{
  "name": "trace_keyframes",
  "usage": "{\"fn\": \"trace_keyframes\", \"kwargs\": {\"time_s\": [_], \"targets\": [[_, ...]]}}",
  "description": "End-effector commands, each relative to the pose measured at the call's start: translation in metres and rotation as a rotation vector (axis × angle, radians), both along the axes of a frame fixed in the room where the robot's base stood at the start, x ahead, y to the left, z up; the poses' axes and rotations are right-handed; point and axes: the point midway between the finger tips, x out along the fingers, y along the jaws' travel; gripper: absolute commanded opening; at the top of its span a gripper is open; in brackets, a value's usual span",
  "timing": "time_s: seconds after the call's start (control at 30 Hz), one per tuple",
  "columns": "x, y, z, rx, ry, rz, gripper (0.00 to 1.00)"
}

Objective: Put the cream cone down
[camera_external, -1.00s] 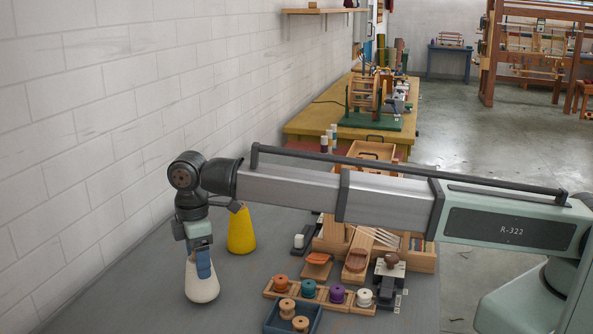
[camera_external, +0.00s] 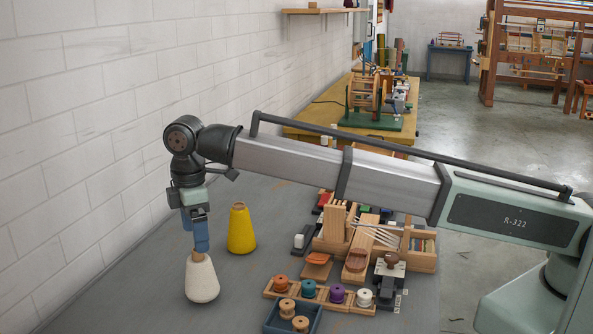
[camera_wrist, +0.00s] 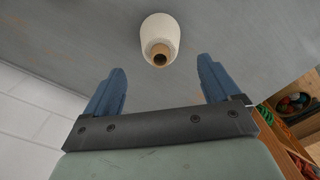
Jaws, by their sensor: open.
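The cream cone (camera_external: 201,281) stands upright on the grey table, near the left side in the external view. In the wrist view the cream cone (camera_wrist: 157,36) shows ahead of the fingers, with its brown core tip facing the camera. My gripper (camera_external: 200,247) is just above the cone's top, pointing down. In the wrist view my gripper (camera_wrist: 163,84) has its two blue fingers wide apart with nothing between them. The cone is clear of the fingers there.
A yellow cone (camera_external: 241,230) stands behind and to the right of the cream cone. A wooden rack with several thread spools (camera_external: 309,289) and a blue tray (camera_external: 274,318) lie to the right. A white brick wall (camera_external: 80,150) runs along the left. Table around the cream cone is bare.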

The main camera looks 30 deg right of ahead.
Motion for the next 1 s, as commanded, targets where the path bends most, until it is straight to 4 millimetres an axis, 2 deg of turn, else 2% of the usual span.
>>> {"fn": "trace_keyframes", "kwargs": {"time_s": [0.03, 0.2, 0.4, 1.0], "targets": [[0.001, 0.001, 0.010, 0.001, -0.001, 0.000, 0.90], [0.000, 0.001, 0.034, 0.001, 0.000, 0.000, 0.90], [0.000, 0.000, 0.049, 0.000, 0.000, 0.000, 0.90], [0.000, 0.000, 0.051, 0.000, 0.000, 0.000, 0.90]]}}
